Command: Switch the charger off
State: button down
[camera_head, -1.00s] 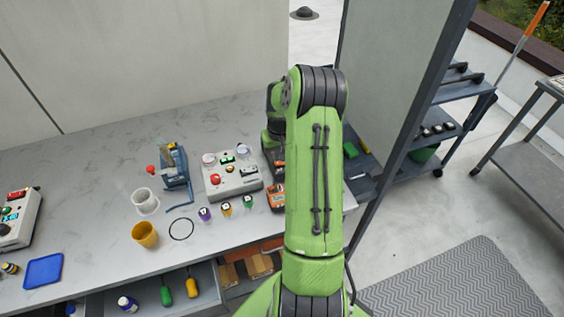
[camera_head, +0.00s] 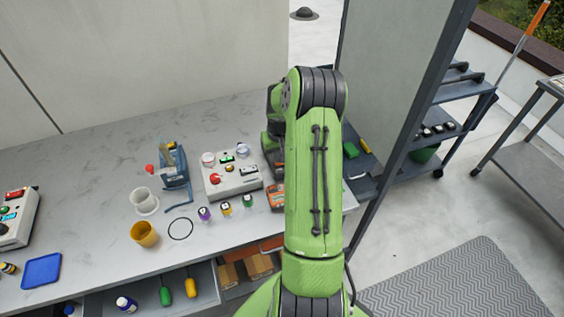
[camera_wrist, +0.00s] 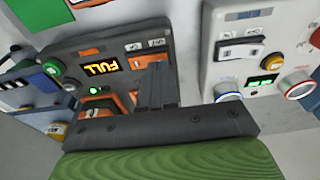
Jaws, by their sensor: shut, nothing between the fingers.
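The charger (camera_wrist: 75,52) is a dark grey panel in the wrist view, seen upside down. It has a lit orange display reading FULL (camera_wrist: 100,67), a glowing green light (camera_wrist: 95,90) and small white labels near my fingers. Orange parts show below the display. My gripper (camera_wrist: 156,68) is shut and empty, with its fingertips over the charger's panel near the labels. I cannot tell whether it touches the panel, and the fingers hide part of it. In the head view my arm hides most of the charger and my gripper.
A white control box (camera_wrist: 272,55) with knobs, a rocker and a green display stands close beside the charger. It also shows in the head view (camera_head: 232,181). A yellow cup (camera_head: 144,235), a white cup (camera_head: 143,200) and a blue tool holder (camera_head: 176,170) stand on the bench to the left.

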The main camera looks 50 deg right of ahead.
jog(key=shift+f+b, duration=0.3)
jog(key=shift+f, duration=0.15)
jog(key=shift+r, duration=0.1)
notch_tip(320, 180, up, 7)
jog(key=p, duration=0.4)
jog(key=shift+p, duration=0.35)
